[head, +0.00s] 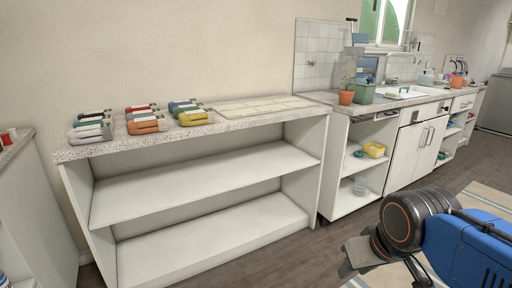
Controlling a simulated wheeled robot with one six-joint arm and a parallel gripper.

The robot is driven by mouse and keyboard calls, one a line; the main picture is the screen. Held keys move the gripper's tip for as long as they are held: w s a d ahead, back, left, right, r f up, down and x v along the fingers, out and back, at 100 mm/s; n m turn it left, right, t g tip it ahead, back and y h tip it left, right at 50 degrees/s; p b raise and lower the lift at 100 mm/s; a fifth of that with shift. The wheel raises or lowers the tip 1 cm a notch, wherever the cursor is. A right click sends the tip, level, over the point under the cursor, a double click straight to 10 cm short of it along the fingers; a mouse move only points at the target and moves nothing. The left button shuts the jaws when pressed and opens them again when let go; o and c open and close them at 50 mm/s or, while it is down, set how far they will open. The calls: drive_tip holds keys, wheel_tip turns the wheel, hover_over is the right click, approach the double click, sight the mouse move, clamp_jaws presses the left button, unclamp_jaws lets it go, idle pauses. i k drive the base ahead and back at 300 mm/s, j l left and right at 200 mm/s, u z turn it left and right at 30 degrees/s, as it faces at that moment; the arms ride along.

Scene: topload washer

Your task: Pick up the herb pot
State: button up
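My gripper (352,268) is low at the bottom right, in front of the counter and well apart from both pots. Its fingers are partly hidden, and I cannot tell whether they are open or shut.
A yellow item (374,150) sits in the counter's open shelf. Floor is clear before the units.

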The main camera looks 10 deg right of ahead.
sight(346, 96)
drive_tip(key=i+l+z, duration=0.25)
drive_tip(key=i+z, duration=0.2)
drive_tip(key=i, duration=0.2)
drive_tip(key=i+z, duration=0.4)
drive_tip(key=i, duration=0.25)
drive_tip(key=i+j+z, duration=0.2)
drive_tip(key=i+z, duration=0.25)
drive_tip(key=i, duration=0.2)
